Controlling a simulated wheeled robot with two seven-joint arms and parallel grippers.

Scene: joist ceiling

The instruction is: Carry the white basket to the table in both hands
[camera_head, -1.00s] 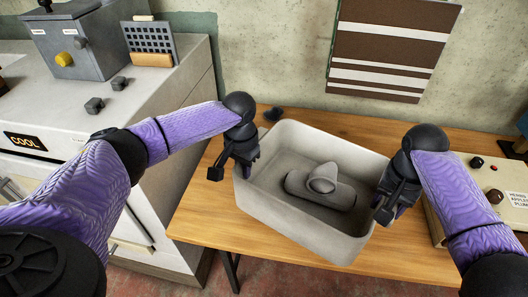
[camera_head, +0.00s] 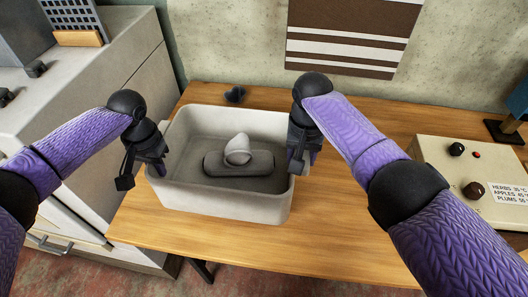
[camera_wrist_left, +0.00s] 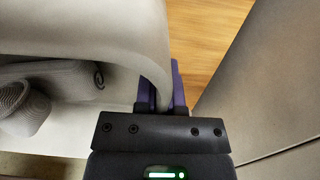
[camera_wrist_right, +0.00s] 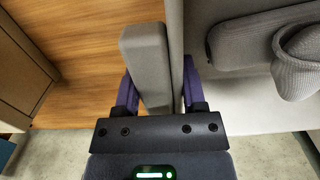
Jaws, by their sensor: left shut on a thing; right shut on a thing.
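The white basket (camera_head: 225,203) is at the wooden table (camera_head: 330,235), over its left part; I cannot tell whether its base touches the top. Inside it lie a flat grey object and a rounded, knitted-looking one (camera_head: 238,149). My left gripper (camera_head: 155,172) is shut on the basket's left wall, which also shows between the fingers in the left wrist view (camera_wrist_left: 158,75). My right gripper (camera_head: 300,165) is shut on the right wall, seen between its fingers in the right wrist view (camera_wrist_right: 174,60). In the head view both fingertips are partly hidden by the hands.
A cream box with knobs and a label (camera_head: 470,180) stands on the table at the right, with a blue lamp (camera_head: 515,105) behind it. A small dark object (camera_head: 235,94) lies behind the basket. A grey counter (camera_head: 90,80) is at the left. The table's front middle is clear.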

